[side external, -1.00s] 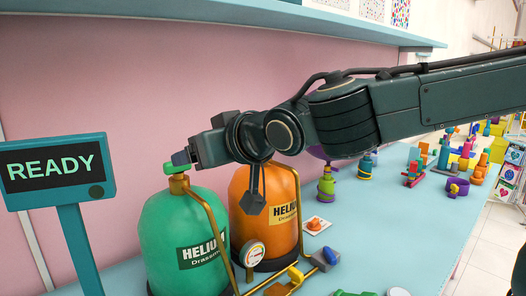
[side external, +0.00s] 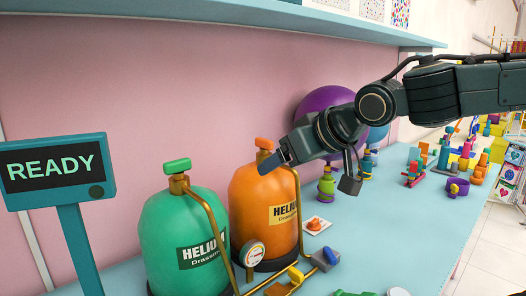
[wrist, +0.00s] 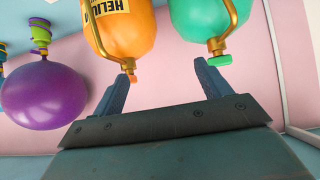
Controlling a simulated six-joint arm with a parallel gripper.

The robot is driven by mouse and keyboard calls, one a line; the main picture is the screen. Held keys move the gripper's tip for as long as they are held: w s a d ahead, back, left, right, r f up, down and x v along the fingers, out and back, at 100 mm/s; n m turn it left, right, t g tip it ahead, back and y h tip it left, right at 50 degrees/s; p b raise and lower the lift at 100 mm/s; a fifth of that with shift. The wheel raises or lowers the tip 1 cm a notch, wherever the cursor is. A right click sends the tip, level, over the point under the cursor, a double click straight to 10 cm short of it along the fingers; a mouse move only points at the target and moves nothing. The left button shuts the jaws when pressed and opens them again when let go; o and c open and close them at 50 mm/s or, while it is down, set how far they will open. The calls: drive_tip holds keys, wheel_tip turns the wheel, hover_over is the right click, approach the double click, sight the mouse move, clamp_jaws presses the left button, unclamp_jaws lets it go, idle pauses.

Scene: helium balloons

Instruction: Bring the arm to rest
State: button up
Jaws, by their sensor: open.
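My gripper (side external: 268,168) is in the air beside the top of the orange helium tank (side external: 262,190), close to its orange valve knob (side external: 264,143). In the wrist view my gripper (wrist: 165,85) has its two blue fingers spread wide with nothing between them. The orange tank (wrist: 122,30) and the green helium tank (wrist: 206,18) hang upside down in that view, beyond the fingers. The green tank (side external: 180,235) stands to the left with its green knob (side external: 177,165) uncovered. Whether a finger touches the orange tank cannot be told.
A purple balloon (side external: 322,105) floats behind my arm, with a blue one (side external: 377,133) partly hidden. A READY screen (side external: 52,172) stands at the left. A gauge (side external: 253,253) and yellow fittings sit before the tanks. The blue table (side external: 420,225) is clear at right front.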

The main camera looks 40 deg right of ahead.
drive_tip(key=s+d+f+g, duration=0.1)
drive_tip(key=s+d+f, duration=0.2)
drive_tip(key=s, duration=0.4)
drive_tip(key=s+d+f+g, duration=0.2)
drive_tip(key=s+d+f, duration=0.1)
drive_tip(key=s, duration=0.4)
drive_tip(key=s+d+f+g, duration=0.2)
drive_tip(key=s+d+f, duration=0.2)
drive_tip(key=s, duration=0.4)
idle(0.5)
